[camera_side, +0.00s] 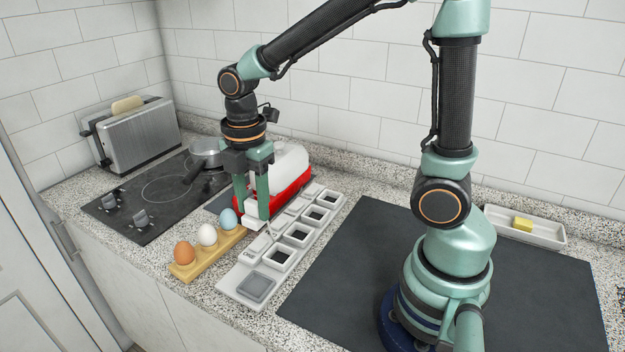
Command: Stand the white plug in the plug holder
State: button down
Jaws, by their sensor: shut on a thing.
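The plug holder (239,284) is a long light-grey tray on the counter, with a row of dark square wells and a grey square pad at its near end.
A wooden egg rack (209,256) with a brown, a white and a blue egg stands close left of my gripper. A red-and-white container (290,172) is behind. A pan (205,152) sits on the hob, beside a toaster (139,136). A dark mat (345,255) lies right.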

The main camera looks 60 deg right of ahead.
jog(key=s+a+r, duration=0.1)
jog(key=a+r, duration=0.3)
jog(key=r, duration=0.3)
jog(key=f, duration=1.9)
jog(key=shift+s+d+f, duration=0.15)
jog(key=shift+s+f, duration=0.05)
jog(key=shift+f, duration=0.15)
jog(key=shift+f, duration=0.1)
jog(key=shift+c, duration=2.1)
grip_release()
